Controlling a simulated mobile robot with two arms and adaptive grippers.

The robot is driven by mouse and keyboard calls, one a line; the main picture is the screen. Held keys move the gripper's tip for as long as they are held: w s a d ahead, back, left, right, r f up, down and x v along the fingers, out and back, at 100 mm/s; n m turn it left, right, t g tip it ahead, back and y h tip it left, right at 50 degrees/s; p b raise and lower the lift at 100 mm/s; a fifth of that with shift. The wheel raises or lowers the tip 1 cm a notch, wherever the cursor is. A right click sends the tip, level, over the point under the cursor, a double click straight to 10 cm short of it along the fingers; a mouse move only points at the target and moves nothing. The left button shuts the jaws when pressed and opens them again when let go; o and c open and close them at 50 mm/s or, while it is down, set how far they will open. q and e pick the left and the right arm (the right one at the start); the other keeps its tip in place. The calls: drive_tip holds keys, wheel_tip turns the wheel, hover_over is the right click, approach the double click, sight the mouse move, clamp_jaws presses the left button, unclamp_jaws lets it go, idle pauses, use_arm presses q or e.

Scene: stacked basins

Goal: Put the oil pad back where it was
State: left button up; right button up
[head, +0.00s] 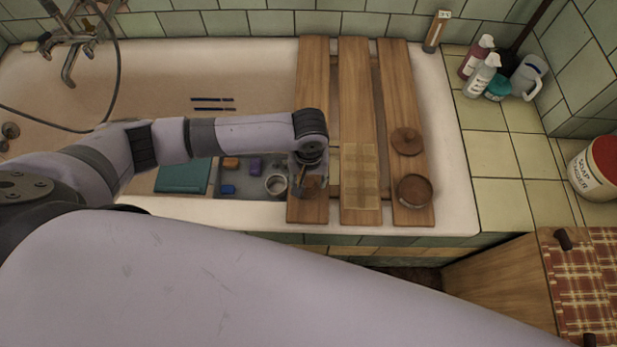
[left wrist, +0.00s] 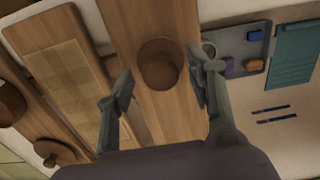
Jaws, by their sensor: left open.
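A small round brown piece, which may be the oil pad, stands on the left wooden plank; in the left wrist view the brown piece (left wrist: 160,66) lies between my spread fingers. My left gripper (head: 304,186) is low over the near end of that plank, open, and hides part of the brown piece (head: 314,183) in the head view. The left wrist view shows the open gripper (left wrist: 158,76) with a finger on each side of it; whether either touches it I cannot tell. My right gripper is not in view.
A woven mat (head: 360,165) lies on the middle plank. The right plank holds a round brown dish (head: 414,192) and a knobbed lid (head: 406,141). Left of the planks, a grey tray (head: 245,151) holds small blocks and a white cup (head: 277,186), beside a teal board (head: 183,176).

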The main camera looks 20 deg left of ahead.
sight(309, 182)
use_arm(q)
wheel_tip(309, 182, up, 12)
drive_tip(key=p, duration=0.1)
drive_tip(key=shift+r, duration=0.15)
